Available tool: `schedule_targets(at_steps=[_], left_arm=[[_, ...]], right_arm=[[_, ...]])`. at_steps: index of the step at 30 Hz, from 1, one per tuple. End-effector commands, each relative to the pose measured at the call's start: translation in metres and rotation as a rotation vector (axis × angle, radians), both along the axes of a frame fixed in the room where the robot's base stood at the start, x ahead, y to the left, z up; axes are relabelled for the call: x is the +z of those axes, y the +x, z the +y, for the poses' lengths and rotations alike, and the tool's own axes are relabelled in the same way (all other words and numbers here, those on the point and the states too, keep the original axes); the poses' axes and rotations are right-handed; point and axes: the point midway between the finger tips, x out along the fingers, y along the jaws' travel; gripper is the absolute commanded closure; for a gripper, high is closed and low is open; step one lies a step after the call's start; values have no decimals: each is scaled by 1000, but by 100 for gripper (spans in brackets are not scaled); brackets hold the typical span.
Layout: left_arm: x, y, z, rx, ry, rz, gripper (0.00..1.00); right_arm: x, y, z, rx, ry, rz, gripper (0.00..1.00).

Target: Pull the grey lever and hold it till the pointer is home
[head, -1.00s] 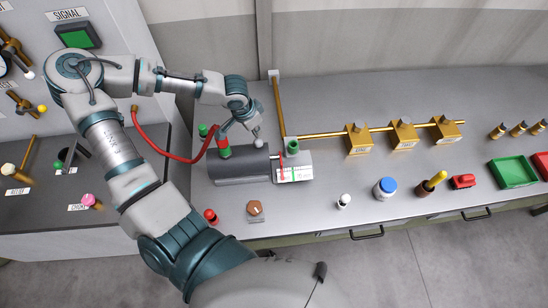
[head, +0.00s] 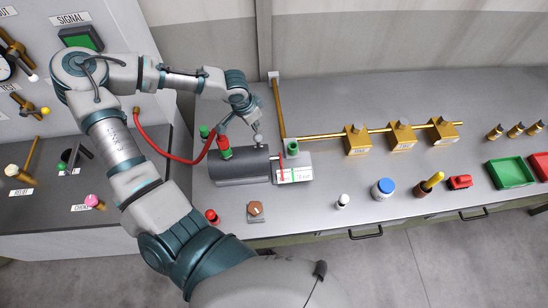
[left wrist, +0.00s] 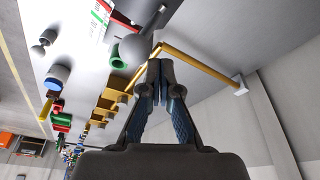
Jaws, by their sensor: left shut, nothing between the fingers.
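The grey lever (head: 258,140), a short stem with a round grey knob, stands at the back of a dark grey cylinder (head: 240,168). Its knob (left wrist: 133,47) also shows in the left wrist view, just beside my fingertips. My left gripper (head: 251,122) is shut and empty, close behind the knob; I cannot tell whether they touch. In the left wrist view its fingers (left wrist: 160,64) are pressed together. A red pointer (head: 282,167) stands over a white card with green and red marks, right of the cylinder. My right gripper is not in view.
A red hose (head: 165,151) runs to a red and green coupling (head: 224,150) left of the lever. A brass pipe with brass blocks (head: 357,140) lies to the right. A brown knob (head: 256,208) and small bottles stand in front.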

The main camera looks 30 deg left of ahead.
Motion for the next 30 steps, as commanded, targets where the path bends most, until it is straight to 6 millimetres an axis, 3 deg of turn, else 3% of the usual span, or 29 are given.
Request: schedule_targets(at_steps=[14, 21, 30], left_arm=[[50, 0, 0, 0, 0, -1, 100], [68, 0, 0, 1, -1, -2, 100], [69, 0, 0, 1, 0, 0, 100]], right_arm=[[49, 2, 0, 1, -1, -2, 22], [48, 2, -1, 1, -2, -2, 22], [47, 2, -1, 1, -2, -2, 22]])
